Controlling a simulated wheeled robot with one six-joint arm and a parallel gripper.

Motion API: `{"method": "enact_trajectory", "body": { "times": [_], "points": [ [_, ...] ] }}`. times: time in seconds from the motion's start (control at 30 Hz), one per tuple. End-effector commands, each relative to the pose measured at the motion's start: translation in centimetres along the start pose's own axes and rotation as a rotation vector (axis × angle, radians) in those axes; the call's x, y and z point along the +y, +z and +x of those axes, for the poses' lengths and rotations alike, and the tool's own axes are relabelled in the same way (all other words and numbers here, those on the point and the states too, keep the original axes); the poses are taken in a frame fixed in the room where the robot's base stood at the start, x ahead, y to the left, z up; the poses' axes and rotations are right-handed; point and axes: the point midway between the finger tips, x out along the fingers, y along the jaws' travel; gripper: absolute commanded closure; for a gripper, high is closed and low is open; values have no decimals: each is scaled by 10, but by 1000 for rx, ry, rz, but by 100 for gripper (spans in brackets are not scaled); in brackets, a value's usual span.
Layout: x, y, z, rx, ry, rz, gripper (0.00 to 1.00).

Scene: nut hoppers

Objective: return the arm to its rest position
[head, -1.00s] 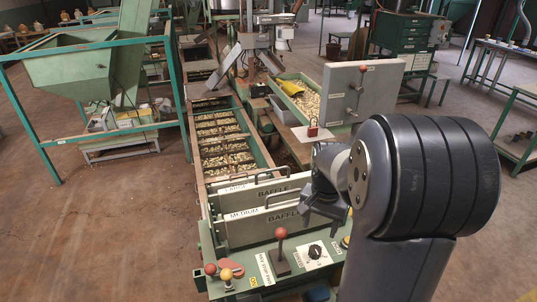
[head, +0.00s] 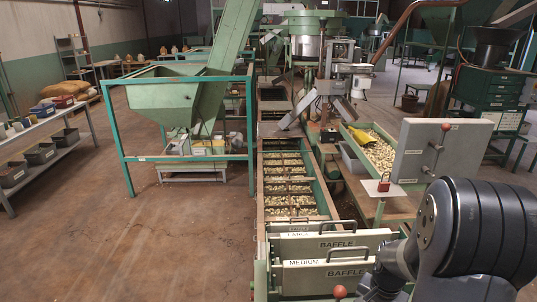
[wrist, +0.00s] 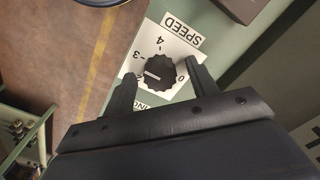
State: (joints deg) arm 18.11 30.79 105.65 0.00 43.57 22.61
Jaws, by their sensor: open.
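My gripper (wrist: 160,92) is open in the wrist view, with its two dark fingers apart. Between and beyond the fingertips is a black speed knob (wrist: 160,72) on a white dial plate, and nothing is held. I cannot tell whether the fingers touch the knob or plate. In the head view my dark arm fills the lower right corner, and the gripper itself is hidden or out of frame there.
Baffle plates marked MEDIUM (head: 322,277) stand by my arm at the sorting trough (head: 330,205). Open floor (head: 150,240) lies left.

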Motion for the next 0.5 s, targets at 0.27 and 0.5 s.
{"method": "enact_trajectory", "body": {
  "times": [0.27, 0.5],
  "points": [
    [0, 0, -2, 1, -1, 29, 45],
    [-1, -2, -39, 7, -3, 41, 45]
  ]
}}
